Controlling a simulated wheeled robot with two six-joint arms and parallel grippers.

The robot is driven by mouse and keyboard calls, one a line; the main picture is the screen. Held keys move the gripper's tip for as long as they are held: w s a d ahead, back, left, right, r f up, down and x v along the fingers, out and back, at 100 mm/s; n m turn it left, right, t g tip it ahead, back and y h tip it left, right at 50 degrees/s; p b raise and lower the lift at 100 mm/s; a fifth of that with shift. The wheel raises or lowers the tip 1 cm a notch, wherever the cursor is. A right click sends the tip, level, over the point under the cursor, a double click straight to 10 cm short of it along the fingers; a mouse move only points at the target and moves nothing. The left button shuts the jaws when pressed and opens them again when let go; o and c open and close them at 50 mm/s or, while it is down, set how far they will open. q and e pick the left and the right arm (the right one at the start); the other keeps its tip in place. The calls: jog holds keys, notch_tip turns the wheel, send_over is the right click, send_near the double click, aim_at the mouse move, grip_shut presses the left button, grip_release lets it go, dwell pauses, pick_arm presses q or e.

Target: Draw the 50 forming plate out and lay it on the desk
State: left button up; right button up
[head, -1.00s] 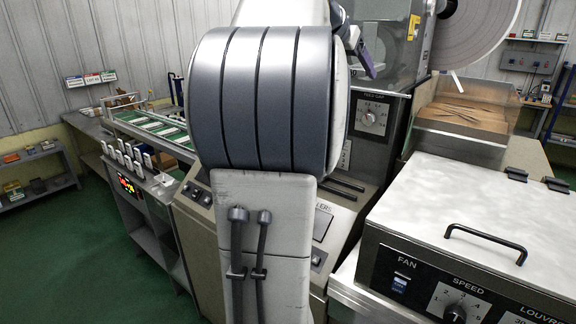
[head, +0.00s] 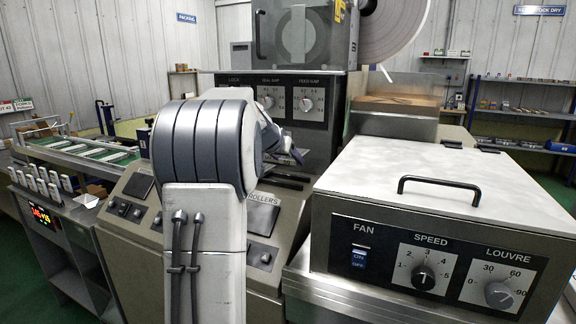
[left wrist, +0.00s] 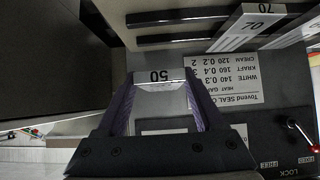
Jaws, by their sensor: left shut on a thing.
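Dark slots (left wrist: 180,40) lie just beyond the plate. A 70 plate (left wrist: 250,24) stands at the upper right of that view. In the head view my left gripper (head: 290,152) is partly hidden behind my own arm, and I cannot make out the 50 plate there. My right gripper is not in view.
A machine console (head: 125,236) spreads behind my left arm, with a dial panel (head: 290,102) above it. A fan-and-speed box (head: 415,170) with a black handle fills the right side. A printed settings label (left wrist: 222,84) lies beside the gripper.

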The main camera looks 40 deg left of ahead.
aim_at(288, 190)
pick_arm(q)
jog(key=shift+f+b, duration=2.05)
jog(key=shift+f, duration=0.7)
jog(key=shift+s+f+b, duration=0.1)
jog(key=shift+f+b, duration=0.35)
jog(key=shift+b, duration=0.05)
